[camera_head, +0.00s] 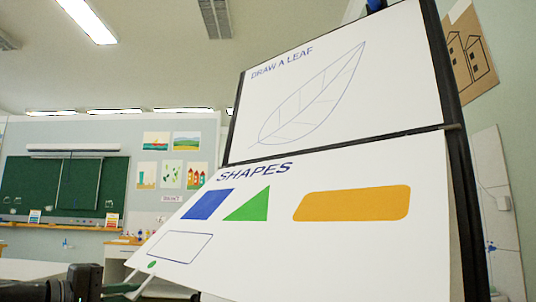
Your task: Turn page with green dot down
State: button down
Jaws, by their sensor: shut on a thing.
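A flip chart stands at the right. Its lower page (349,248) is headed SHAPES and shows a blue shape, a green triangle, an orange rounded rectangle and an outlined rectangle. This page slants out from the dark edge at mid-height, below the upper page (393,52), which is headed DRAW A LEAF. The green dot (152,265) is at the lower page's bottom left corner. My gripper (146,283) is at that corner, just below the dot, shut on the page. The page's lower right edge runs out of view.
The dark chart frame (452,130) rises along the right side. A green chalkboard (64,185) and pinned pictures are on the far wall. A white tabletop (32,270) is at the lower left. A brown house drawing (467,57) hangs at the right.

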jog(key=shift+f, duration=0.1)
jog(key=w+d+f, duration=0.4)
jog(key=w+f, duration=0.1)
jog(key=f, duration=0.1)
jog(key=shift+w+d, duration=0.15)
jog(key=shift+w, duration=0.15)
dwell(0.6)
jog(key=shift+f, duration=0.1)
jog(key=c, duration=1.5)
grip_release()
jog(key=shift+s, duration=0.1)
jog(key=shift+r+p+v, duration=0.3)
jog(key=shift+p+v, duration=0.35)
jog(key=shift+v, duration=1.35)
jog(key=shift+r+p+v, duration=0.35)
jog(key=shift+p+v, duration=0.3)
jog(key=shift+v, duration=1.3)
jog(key=shift+r+p+v, duration=0.3)
jog(key=shift+p+v, duration=0.35)
jog(key=shift+v, duration=1.35)
